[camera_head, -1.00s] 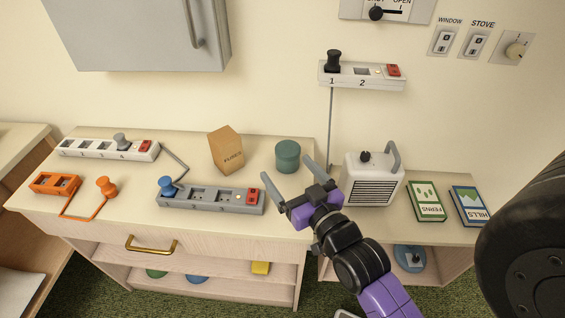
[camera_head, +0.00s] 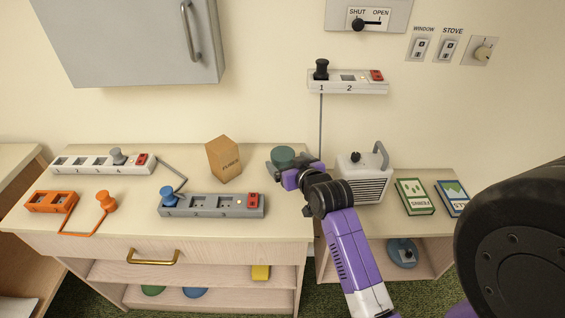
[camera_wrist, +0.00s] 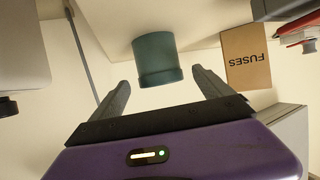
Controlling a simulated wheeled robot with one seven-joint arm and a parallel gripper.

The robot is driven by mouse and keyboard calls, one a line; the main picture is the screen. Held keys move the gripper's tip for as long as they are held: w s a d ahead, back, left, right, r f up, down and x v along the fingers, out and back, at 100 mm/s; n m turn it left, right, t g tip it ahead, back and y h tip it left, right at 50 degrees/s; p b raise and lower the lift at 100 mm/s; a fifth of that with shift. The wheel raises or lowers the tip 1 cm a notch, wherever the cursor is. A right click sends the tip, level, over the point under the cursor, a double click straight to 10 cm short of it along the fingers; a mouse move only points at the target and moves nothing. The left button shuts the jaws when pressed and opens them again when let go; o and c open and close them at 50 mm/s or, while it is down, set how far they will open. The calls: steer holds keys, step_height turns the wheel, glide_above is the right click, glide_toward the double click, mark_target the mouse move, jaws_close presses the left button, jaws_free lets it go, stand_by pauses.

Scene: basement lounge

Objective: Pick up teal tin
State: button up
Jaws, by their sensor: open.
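The teal tin (camera_head: 283,156) is a short round can with a lid. It stands upright near the back right of the cabinet top. In the wrist view the tin (camera_wrist: 156,58) lies ahead of my gripper (camera_wrist: 160,88), roughly centred between the two open fingers. My gripper (camera_head: 289,168) is just in front of the tin in the head view and hides its lower part. The fingers are apart with nothing held. Whether a finger touches the tin, I cannot tell.
A brown fuses box (camera_head: 223,159) stands left of the tin. A grey power strip (camera_head: 212,206) lies in front of the box. A white heater (camera_head: 363,178) stands to the right on a lower shelf unit, with books (camera_head: 415,197) beside it.

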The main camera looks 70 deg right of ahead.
mark_target(283, 157)
steer(key=shift+p+x, duration=0.35)
steer(key=shift+x, duration=2)
steer(key=shift+r, duration=0.1)
steer(key=c, duration=1.7)
